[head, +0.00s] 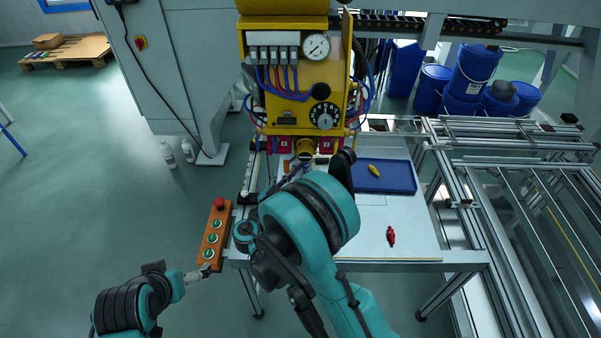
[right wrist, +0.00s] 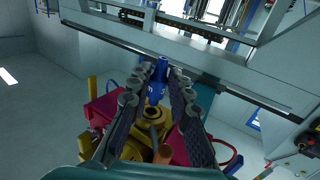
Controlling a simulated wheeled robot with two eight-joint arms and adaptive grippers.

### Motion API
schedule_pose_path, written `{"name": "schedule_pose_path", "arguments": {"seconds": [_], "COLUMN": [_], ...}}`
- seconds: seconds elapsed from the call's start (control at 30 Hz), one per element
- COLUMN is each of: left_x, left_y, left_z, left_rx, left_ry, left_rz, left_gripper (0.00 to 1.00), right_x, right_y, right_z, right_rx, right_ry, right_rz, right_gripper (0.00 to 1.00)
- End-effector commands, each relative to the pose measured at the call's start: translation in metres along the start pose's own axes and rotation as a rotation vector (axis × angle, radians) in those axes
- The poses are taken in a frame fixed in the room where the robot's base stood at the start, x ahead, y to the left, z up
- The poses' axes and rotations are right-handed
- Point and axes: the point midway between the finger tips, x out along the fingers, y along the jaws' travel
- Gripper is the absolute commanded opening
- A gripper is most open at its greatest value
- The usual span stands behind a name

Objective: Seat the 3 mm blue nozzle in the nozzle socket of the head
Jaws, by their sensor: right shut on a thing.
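In the right wrist view my right gripper (right wrist: 160,88) is shut on the blue nozzle (right wrist: 157,86), which sits between the fingertips. The yellow head (right wrist: 128,122) shows behind and between the fingers, close to the nozzle. The nozzle is hidden there. My left gripper (head: 203,272) is low at left, too small to read.
A blue tray (head: 400,186) holds a yellow piece (head: 374,171). A red piece (head: 390,236) lies on the white table (head: 420,245). An orange button box (head: 214,236) stands at the table's left, close to my left gripper. Metal frames fill the right side.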

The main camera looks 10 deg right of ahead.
Motion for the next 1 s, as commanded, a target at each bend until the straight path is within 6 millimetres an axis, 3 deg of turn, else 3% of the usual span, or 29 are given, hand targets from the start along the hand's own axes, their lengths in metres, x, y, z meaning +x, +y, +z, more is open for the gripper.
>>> {"name": "schedule_pose_path", "arguments": {"seconds": [1.0], "left_x": [-0.003], "left_y": [0.000], "left_z": [-0.002], "left_rx": [0.000], "left_ry": [0.000], "left_rz": [0.000], "left_gripper": [1.00], "right_x": [0.000], "right_y": [0.000], "right_z": [-0.012], "right_rx": [0.000], "right_ry": [0.000], "right_rz": [0.000], "right_gripper": [0.00]}}
